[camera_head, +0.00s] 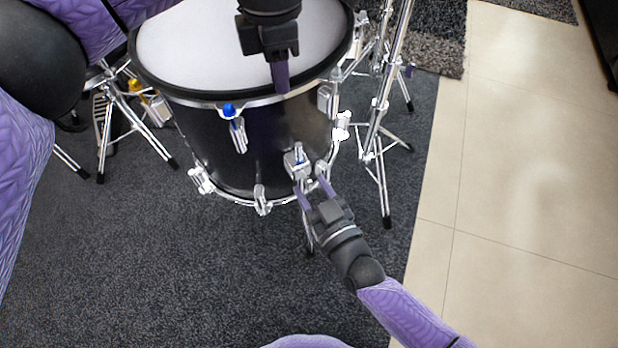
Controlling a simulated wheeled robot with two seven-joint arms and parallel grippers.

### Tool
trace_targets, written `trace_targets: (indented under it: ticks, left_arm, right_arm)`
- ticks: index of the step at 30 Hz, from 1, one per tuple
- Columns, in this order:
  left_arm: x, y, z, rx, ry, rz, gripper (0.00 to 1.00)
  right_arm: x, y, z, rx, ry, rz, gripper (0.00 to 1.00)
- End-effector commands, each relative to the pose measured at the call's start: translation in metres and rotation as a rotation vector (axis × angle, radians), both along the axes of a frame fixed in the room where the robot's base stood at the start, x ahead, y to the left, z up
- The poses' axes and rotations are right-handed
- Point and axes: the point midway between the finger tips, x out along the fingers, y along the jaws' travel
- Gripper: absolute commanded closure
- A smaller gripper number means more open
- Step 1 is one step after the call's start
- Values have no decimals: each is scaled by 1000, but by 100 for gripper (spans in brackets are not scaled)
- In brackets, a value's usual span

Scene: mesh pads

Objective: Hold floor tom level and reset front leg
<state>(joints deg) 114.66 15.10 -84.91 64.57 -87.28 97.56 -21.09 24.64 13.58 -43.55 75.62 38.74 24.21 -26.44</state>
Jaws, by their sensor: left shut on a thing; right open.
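The floor tom (228,165) has a dark shell, a pale drumhead and chrome hardware. It stands in the upper middle of the head view. My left gripper (281,85) is shut on the drum's front rim, coming from above. My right gripper (313,182) is open at the lower front right of the shell, its fingers on either side of the front leg bracket (295,163). The front leg (309,240) runs down below the bracket and is mostly hidden behind my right gripper. The bracket has a blue-marked screw on top.
Chrome stands (376,150) with spread feet are close on the drum's right. Another tripod (125,120) and a dark round seat or pad (50,62) are at the left. The dark carpet (190,270) in front is clear; pale tiles (510,190) lie to the right.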

Motion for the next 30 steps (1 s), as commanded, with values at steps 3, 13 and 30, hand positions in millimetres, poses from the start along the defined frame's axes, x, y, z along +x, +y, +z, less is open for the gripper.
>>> trace_targets:
  ticks: [3, 13, 30]
  left_arm:
    - [1, 4, 2, 9, -1, 6, 100]
    - [1, 4, 2, 9, -1, 5, 100]
    - [0, 3, 2, 8, 0, 5, 61]
  right_arm:
    - [-3, -2, 1, -1, 0, 0, 47]
    - [-76, -43, 0, -2, 5, 1, 47]
    - [-104, -59, 1, 3, 1, 0, 47]
